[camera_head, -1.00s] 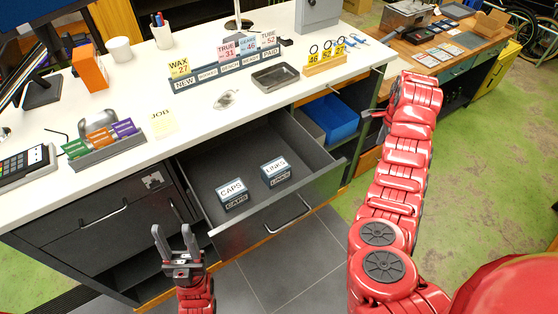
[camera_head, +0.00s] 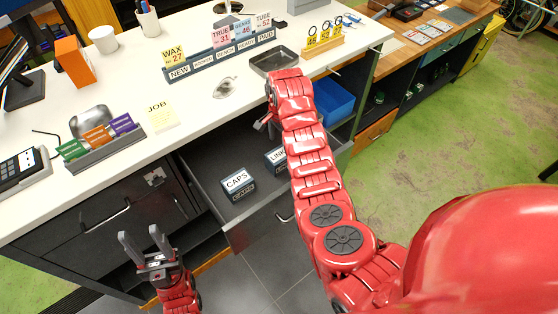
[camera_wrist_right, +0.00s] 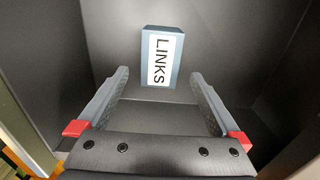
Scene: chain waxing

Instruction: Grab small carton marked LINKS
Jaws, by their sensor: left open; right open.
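In the right wrist view the LINKS carton (camera_wrist_right: 161,57) is ahead, just beyond and between the fingertips. My right gripper (camera_wrist_right: 160,80) is open and empty, pointing into the drawer. A similar CAPS carton (camera_head: 238,184) lies left of the LINKS carton. My left gripper (camera_head: 144,243) is open and empty in front of the desk, left of the drawer.
A blue bin (camera_head: 332,102) sits right of the drawer. The drawer walls stand close around the right gripper.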

